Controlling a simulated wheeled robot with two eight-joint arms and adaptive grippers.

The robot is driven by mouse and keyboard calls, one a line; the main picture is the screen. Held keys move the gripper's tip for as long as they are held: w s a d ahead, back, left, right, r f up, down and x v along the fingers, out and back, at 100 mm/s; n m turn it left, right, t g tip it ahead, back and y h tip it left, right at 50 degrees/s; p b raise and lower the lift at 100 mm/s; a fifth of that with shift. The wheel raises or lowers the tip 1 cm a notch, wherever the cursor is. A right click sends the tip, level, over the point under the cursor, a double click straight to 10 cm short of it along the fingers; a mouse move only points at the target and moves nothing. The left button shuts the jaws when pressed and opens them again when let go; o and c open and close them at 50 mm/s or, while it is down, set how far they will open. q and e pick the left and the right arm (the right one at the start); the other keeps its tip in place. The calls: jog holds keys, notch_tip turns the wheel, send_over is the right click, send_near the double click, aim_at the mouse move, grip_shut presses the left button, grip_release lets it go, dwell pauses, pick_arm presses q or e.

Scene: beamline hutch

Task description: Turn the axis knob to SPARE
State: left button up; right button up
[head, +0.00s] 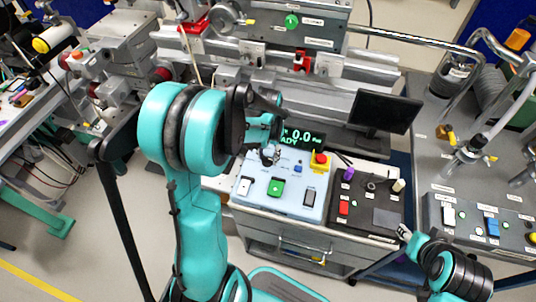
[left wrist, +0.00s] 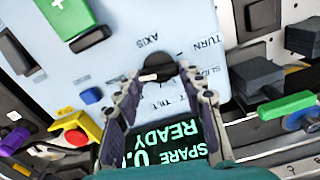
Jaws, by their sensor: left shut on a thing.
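The axis knob (left wrist: 160,66) is black with a white mark, on a pale blue control panel (left wrist: 90,100) near the printed word AXIS. In the left wrist view the white mark lies toward the picture's left. My left gripper (left wrist: 159,84) is shut on the knob, one finger on each side. In the head view my left gripper (head: 269,152) hides the knob. The display (left wrist: 165,142) shows SPARE and READY in green; part of its reading is covered. It also shows in the head view (head: 303,137). My right gripper (head: 404,231) is at the lower right, its jaws unclear.
The panel (head: 255,207) also carries a green switch (head: 276,187), a blue button (head: 298,169) and a red stop button on yellow (head: 320,158). A black box (head: 370,222) with a red switch stands to the right. A dark monitor (head: 384,112) stands behind.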

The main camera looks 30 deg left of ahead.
aim_at(268, 157)
dwell(0.3)
pick_arm(q)
jog(key=o, duration=1.2)
jog(key=shift+c, duration=0.2)
jog(key=shift+r, duration=0.1)
notch_tip(268, 157, up, 12)
